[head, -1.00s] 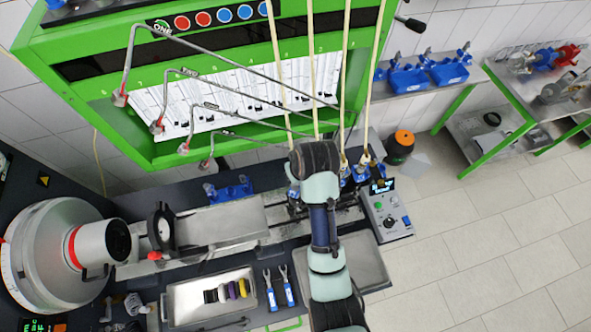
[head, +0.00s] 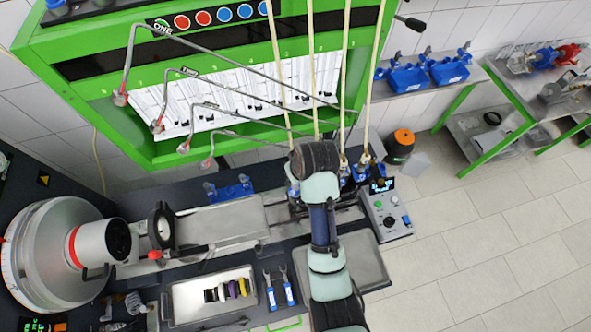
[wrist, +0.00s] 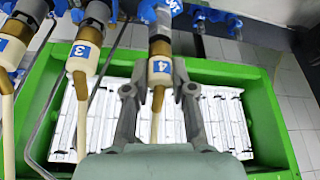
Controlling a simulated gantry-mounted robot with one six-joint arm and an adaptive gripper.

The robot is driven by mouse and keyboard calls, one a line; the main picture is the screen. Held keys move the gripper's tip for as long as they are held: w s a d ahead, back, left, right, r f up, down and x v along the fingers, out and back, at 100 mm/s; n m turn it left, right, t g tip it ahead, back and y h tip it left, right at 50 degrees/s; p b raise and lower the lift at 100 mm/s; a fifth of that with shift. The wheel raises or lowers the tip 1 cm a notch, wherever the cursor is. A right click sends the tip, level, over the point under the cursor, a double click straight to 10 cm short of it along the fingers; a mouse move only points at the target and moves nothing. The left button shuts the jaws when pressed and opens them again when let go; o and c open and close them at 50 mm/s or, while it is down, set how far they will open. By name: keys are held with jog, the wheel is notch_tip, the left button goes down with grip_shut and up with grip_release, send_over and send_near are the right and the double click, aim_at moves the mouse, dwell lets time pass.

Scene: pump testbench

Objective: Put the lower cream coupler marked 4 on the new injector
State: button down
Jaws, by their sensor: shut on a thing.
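The cream coupler marked 4 (wrist: 160,70) is in the wrist view, between the two fingers of my gripper (wrist: 159,89), which is shut on it. Its cream hose runs down the picture from it. Directly beyond it is a brass-coloured injector body (wrist: 160,44) with blue parts above. The coupler lines up with this body and appears to meet it, but I cannot tell if it is fully seated. In the head view my arm hides the gripper and this coupler.
Cream couplers marked 3 (wrist: 82,57) and 2 (wrist: 10,52) sit on neighbouring injectors, close to the left of my gripper. The green testbench frame (wrist: 262,110) lies behind. A tray with coloured rings (head: 190,313) and two blue-handled wrenches (head: 280,293) lie at the front.

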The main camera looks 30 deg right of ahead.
jog(key=shift+f, duration=0.35)
jog(key=c, duration=1.2)
grip_release()
jog(key=shift+c, duration=0.2)
